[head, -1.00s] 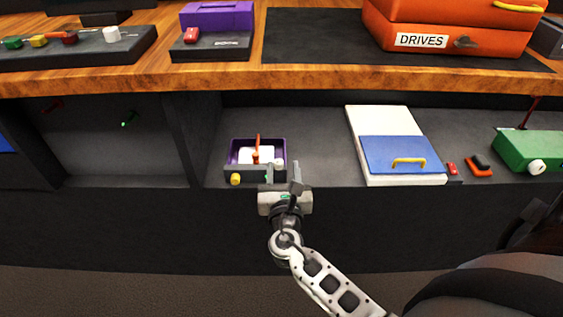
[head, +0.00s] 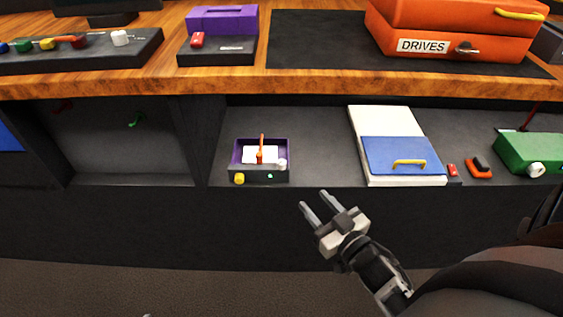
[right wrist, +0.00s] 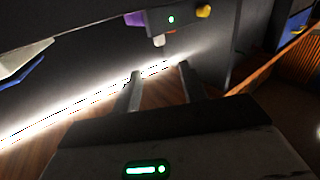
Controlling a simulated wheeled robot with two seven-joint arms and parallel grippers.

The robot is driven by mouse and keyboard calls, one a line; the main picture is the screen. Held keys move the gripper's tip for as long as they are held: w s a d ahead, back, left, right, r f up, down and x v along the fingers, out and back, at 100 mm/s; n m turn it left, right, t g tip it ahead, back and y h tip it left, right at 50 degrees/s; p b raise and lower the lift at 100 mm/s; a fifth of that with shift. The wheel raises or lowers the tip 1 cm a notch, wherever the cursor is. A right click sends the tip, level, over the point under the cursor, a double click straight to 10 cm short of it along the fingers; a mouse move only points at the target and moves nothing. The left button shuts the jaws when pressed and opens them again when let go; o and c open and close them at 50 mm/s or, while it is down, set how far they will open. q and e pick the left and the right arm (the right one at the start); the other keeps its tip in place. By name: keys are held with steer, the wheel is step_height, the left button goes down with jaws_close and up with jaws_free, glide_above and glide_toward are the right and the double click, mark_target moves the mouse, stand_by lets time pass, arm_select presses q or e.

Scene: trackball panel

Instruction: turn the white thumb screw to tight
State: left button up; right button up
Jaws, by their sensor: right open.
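The white thumb screw (head: 281,165) sits at the right of a small purple-and-grey panel box (head: 262,174) on the lower shelf. In the right wrist view the screw (right wrist: 158,41) shows small beyond my fingers. A yellow knob (head: 239,179) is at the box's front left, and a green light (head: 270,176) glows on its front face. My right gripper (head: 313,199) is open and empty, in front of the shelf edge, below and to the right of the box and apart from it. Its fingers (right wrist: 160,70) also show in the right wrist view. My left gripper is not seen.
An orange-handled lever (head: 261,149) stands up in the box. A white board with a blue cover (head: 402,154) lies to the right on the shelf. A green box (head: 530,149) is far right. The wooden counter (head: 300,78) overhangs above. The shelf between box and board is clear.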

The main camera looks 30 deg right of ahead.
mark_target(284, 165)
steer(key=w+b, duration=0.2)
steer(key=w, duration=1.3)
steer(key=shift+a, duration=0.1)
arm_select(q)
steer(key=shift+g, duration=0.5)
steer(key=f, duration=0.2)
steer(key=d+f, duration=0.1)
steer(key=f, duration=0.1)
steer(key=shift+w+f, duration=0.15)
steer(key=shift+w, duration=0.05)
arm_select(e)
steer(key=shift+w, duration=0.4)
steer(key=shift+r, duration=0.1)
steer(key=shift+m, duration=0.3)
jaws_close()
